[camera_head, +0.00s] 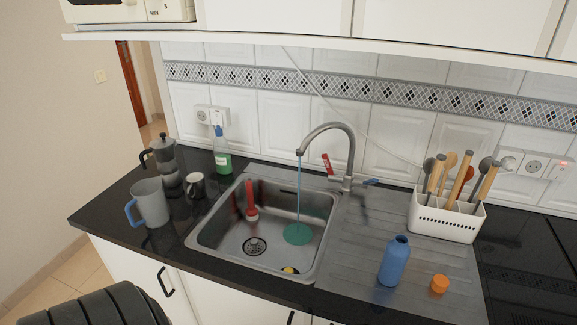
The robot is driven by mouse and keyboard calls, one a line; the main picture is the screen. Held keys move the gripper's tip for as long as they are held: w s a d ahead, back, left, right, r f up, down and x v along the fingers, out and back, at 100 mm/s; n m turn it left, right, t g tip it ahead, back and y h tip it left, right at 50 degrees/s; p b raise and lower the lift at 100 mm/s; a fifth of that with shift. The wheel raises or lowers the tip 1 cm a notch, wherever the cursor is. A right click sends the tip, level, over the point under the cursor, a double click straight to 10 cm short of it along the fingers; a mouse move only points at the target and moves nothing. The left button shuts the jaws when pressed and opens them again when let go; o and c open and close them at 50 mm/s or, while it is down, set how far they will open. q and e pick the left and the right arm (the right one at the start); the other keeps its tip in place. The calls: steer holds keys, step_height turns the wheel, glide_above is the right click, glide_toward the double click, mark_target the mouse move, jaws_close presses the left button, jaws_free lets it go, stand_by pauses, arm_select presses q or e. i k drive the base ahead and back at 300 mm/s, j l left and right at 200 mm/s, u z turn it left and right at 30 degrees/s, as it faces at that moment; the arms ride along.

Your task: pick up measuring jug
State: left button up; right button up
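The measuring jug (153,203) looks grey and translucent, with a blue handle on its left side. It stands upright on the black worktop at the left, near the front edge, left of the sink. A dark ribbed rounded part, which looks like a piece of my own arm, shows at the bottom left, below and apart from the jug. No gripper fingers show in the head view.
A moka pot (166,163) and a dark mug (196,185) stand close behind and right of the jug. The sink (225,234) holds a red-handled item; its tap (348,150) is running. A soap bottle (222,160), blue bottle (394,262), orange cap (439,284) and utensil holder (445,220) stand around it.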

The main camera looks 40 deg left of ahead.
mark_target(149, 196)
steer(key=u, duration=2.35)
